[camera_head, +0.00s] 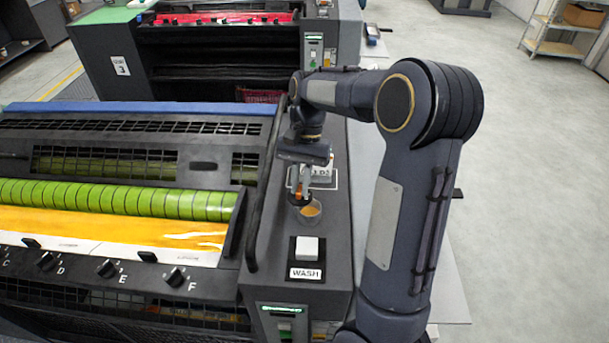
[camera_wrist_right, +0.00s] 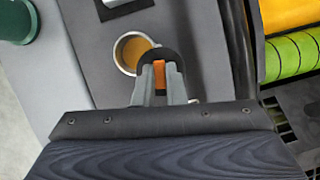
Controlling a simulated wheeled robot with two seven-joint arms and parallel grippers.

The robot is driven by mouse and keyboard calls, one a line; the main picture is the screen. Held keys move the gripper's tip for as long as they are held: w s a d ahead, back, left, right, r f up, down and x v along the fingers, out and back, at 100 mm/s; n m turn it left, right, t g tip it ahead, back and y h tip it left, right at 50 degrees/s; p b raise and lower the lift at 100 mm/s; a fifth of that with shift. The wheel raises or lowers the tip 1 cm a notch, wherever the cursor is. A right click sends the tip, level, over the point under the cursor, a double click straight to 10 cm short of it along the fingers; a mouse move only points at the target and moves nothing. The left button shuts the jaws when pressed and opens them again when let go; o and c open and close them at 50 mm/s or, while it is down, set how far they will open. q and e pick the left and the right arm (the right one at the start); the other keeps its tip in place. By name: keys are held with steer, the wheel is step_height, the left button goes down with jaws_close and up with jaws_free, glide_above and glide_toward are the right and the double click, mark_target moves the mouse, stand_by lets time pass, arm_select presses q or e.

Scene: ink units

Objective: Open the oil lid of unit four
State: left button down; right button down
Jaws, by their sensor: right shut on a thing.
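The oil cup (camera_head: 310,211) is set in the dark side top of the near ink unit, and its amber oil shows from above. The right wrist view also shows the cup (camera_wrist_right: 130,50) with its mouth largely uncovered. A dark lid (camera_wrist_right: 158,55) with an orange tab (camera_wrist_right: 160,76) stands at the cup's rim on the gripper side. My right gripper (camera_head: 299,191) is shut on the orange tab, just behind the cup in the head view. The fingers hide part of the lid. The near unit's number is not visible. My left gripper is not in view.
A white WASH button (camera_head: 307,248) sits in front of the cup. A partly hidden label plate (camera_head: 324,176) lies behind it. Another unit, marked 3 (camera_head: 121,66), stands behind.

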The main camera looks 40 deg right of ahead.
steer(key=shift+w+a+n+g+h+p, duration=0.3)
steer(key=shift+n+p, duration=0.2)
steer(key=shift+n, duration=0.6)
steer(key=shift+w+a+n+g+h+p, duration=0.2)
steer(key=shift+n+h+p, duration=0.25)
steer(key=shift+n, duration=0.65)
steer(key=c, duration=1.5)
jaws_free()
steer(key=shift+r, duration=0.1)
steer(key=v, duration=0.7)
steer(key=shift+w+r+b, duration=0.15)
steer(key=shift+r+b, duration=0.1)
steer(key=shift+b, duration=0.15)
